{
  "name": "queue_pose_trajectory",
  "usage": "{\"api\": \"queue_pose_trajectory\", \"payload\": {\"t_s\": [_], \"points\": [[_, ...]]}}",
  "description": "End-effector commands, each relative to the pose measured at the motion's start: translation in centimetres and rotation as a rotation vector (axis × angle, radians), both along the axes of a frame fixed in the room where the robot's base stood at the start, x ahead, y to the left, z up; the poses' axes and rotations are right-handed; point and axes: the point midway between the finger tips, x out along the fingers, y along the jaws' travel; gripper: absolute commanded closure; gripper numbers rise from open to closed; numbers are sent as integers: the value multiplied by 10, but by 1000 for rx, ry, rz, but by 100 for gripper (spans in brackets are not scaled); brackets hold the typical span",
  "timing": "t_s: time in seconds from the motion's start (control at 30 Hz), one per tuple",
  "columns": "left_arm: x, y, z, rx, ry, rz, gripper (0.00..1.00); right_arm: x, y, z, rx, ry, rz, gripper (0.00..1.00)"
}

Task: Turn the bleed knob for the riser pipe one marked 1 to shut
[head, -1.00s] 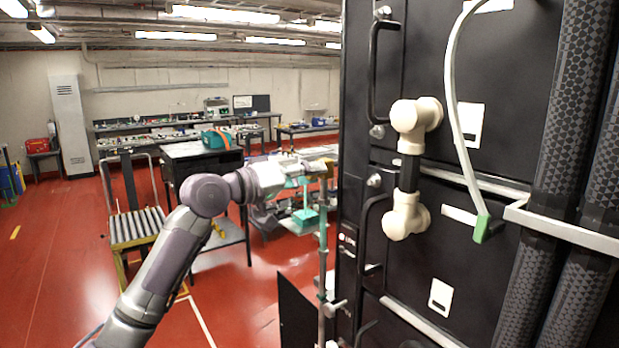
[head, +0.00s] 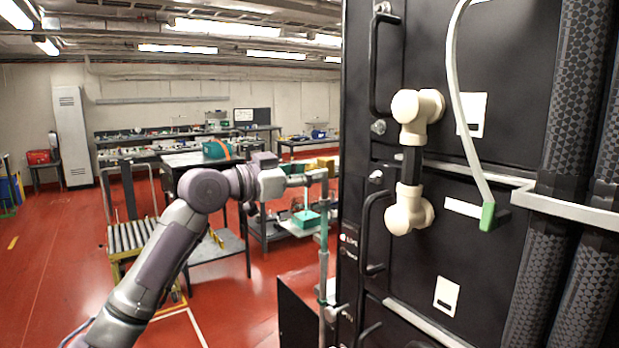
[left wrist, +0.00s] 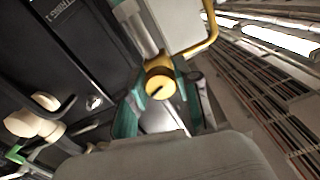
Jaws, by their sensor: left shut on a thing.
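My left gripper (head: 308,178) is at the top of a thin upright riser pipe (head: 323,240) beside the black cabinet. In the left wrist view a round yellow knob (left wrist: 158,84) with a dark slot mark sits between the teal fingers of the left gripper (left wrist: 160,108). The gripper is shut on this knob. A pale pipe (left wrist: 135,28) runs behind it, and a yellow bent handle (left wrist: 208,35) is close by. I cannot read a number 1 on the pipe in either view. My right gripper is not in view.
The black cabinet (head: 450,270) with handles, cream pipe elbows (head: 410,208) and a pale hose (head: 455,90) fills the right side. A roller cart (head: 130,238) and workbenches stand behind my left arm. Open red floor (head: 60,270) lies at the left.

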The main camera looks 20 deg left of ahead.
Motion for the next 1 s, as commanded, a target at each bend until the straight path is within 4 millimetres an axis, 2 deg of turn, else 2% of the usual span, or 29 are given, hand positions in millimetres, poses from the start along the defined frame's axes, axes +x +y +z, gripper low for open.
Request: {"api": "queue_pose_trajectory", "payload": {"t_s": [1.0], "points": [[1, 1, 0, 760, -591, -1, 100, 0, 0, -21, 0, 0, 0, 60]]}}
